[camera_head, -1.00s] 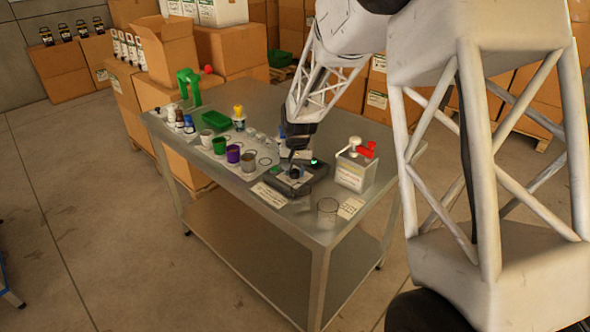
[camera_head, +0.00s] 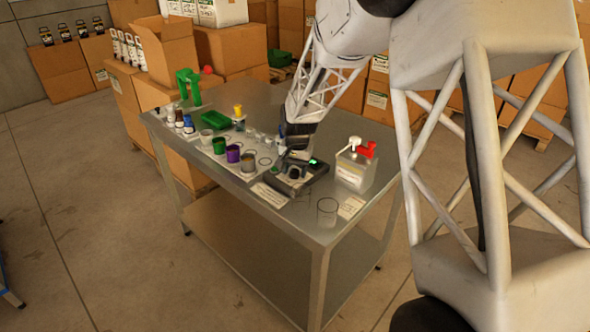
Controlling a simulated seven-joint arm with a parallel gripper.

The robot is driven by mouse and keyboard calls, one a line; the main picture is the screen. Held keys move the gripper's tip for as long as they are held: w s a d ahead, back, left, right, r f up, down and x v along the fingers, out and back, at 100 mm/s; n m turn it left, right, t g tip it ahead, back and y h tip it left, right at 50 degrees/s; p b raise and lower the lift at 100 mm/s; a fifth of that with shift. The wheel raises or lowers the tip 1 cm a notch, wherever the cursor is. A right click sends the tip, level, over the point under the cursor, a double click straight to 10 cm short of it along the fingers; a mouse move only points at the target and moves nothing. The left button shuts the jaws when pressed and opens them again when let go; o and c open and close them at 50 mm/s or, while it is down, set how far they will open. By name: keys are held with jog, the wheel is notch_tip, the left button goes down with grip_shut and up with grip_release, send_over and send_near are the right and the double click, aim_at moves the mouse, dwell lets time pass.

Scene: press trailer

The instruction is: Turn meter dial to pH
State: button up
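The meter (camera_head: 287,187) is a dark grey box near the front edge of the steel table, with a small green light (camera_head: 314,161) at its back right. A dark round dial (camera_head: 293,172) shows on its top, partly covered by my gripper. My gripper (camera_head: 294,163) reaches down from above and is right at the dial. The fingertips are small and dark here, so I cannot tell whether they are shut on the dial or only beside it. The dial's markings are too small to read.
Several cups, among them a purple one (camera_head: 233,154), stand left of the meter. A white dispenser box (camera_head: 355,168) with a red part stands to its right. A clear glass (camera_head: 327,211) is near the front corner. A green tray (camera_head: 214,120) lies farther back.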

aim_at(296, 171)
jog(key=shift+o, duration=0.4)
jog(key=shift+r, duration=0.1)
jog(key=shift+s+d+r, duration=0.1)
jog(key=shift+d+r, duration=0.05)
jog(key=shift+r, duration=1.75)
jog(key=shift+d+r, duration=0.1)
jog(key=shift+r, duration=1.8)
jog(key=shift+s+d+r, duration=0.1)
jog(key=shift+s+r, duration=0.1)
jog(key=shift+s, duration=0.05)
jog(key=s+d+r+n, duration=0.1)
jog(key=s+d+r, duration=0.25)
jog(key=s, duration=0.35)
jog(key=s+d+r+t, duration=0.1)
jog(key=s+d+r, duration=0.1)
jog(key=s+r, duration=0.35)
jog(key=s+d+r+n, duration=0.1)
jog(key=s+d+r, duration=0.2)
jog(key=s, duration=0.6)
jog(key=s+d+n, duration=0.1)
jog(key=s+d, duration=0.1)
jog(key=s, duration=0.9)
jog(key=s+d+t, duration=0.1)
jog(key=s+d, duration=0.2)
jog(key=s, duration=0.8)
jog(key=shift+f+n+h, duration=0.3)
jog(key=shift+n+h, duration=0.1)
